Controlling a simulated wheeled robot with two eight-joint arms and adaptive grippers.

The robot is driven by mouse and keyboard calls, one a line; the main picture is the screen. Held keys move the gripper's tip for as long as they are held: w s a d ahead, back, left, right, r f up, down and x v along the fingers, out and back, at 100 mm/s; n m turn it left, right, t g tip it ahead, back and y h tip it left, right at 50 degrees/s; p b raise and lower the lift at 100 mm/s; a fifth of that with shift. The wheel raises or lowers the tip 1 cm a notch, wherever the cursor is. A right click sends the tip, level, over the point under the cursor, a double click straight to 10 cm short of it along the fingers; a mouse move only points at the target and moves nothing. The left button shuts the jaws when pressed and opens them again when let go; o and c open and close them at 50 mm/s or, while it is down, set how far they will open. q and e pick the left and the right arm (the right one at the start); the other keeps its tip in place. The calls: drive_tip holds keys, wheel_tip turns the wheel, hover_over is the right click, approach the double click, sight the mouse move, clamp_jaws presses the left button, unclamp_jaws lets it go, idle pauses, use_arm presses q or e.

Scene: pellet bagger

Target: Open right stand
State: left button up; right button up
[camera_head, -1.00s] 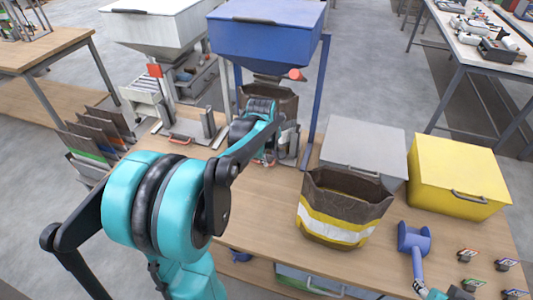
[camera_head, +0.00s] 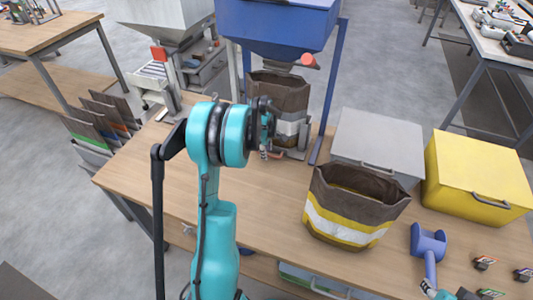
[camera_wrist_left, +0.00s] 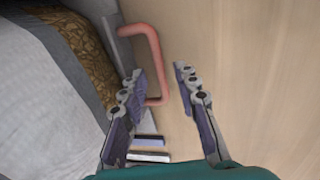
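The right stand (camera_head: 291,153) is a grey metal frame on the wooden bench, under the blue hopper. A dark brown bag with a pale band (camera_head: 280,93) stands in it. The stand's pinkish-red handle (camera_wrist_left: 155,60) shows in the left wrist view. My left gripper (camera_wrist_left: 160,74) is open, and the handle appears between its fingertips in that view. I cannot tell how far above it they are or whether they touch. In the head view my left arm partly hides the stand's front.
The blue hopper (camera_head: 280,22) hangs above the stand on blue posts. A second brown, white and yellow bag (camera_head: 355,205), a grey box (camera_head: 378,145), a yellow box (camera_head: 475,175) and a blue scoop (camera_head: 428,243) are to the right. The bench's front left is clear.

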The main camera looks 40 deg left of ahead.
use_arm(q)
drive_tip(key=shift+f, duration=0.1)
clamp_jaws()
drive_tip(key=s+d, duration=0.2)
drive_tip(key=s, duration=0.6)
drive_tip(key=s+d, duration=0.3)
drive_tip(key=s, duration=0.5)
drive_tip(key=s+d, duration=0.3)
drive_tip(key=s, duration=0.6)
unclamp_jaws()
